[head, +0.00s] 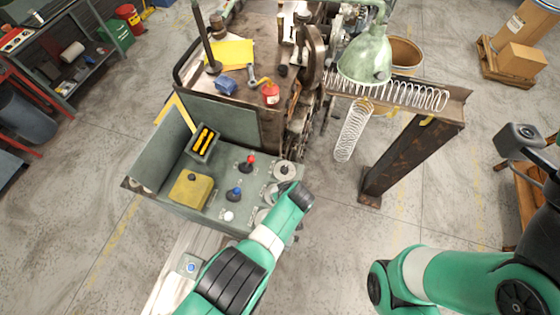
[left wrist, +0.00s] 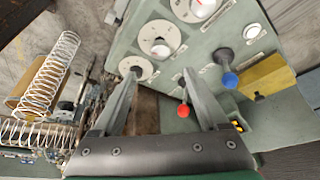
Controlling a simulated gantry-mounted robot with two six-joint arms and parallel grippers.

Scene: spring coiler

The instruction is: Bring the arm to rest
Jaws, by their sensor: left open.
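My left arm reaches up from the bottom of the head view to the grey-green control panel (head: 215,218), where its fingers are hidden. In the left wrist view my left gripper (left wrist: 163,74) is open and empty. Its two fingers stand apart over the panel's edge. The red-knobbed lever (left wrist: 183,110) shows between the fingers and the blue-knobbed lever (left wrist: 230,80) to the right of them; neither is gripped. Both levers also show in the head view, red (head: 251,159) and blue (head: 234,193). My right arm (head: 455,275) is at the lower right; its gripper is not visible.
Round dials (head: 284,172) line the panel's right side, close to my left arm. A yellow box (head: 191,188) sits on its left. Behind are a green lamp (head: 367,58), a coiled spring (head: 352,132) and a rusty stand (head: 411,158). Floor between the arms is clear.

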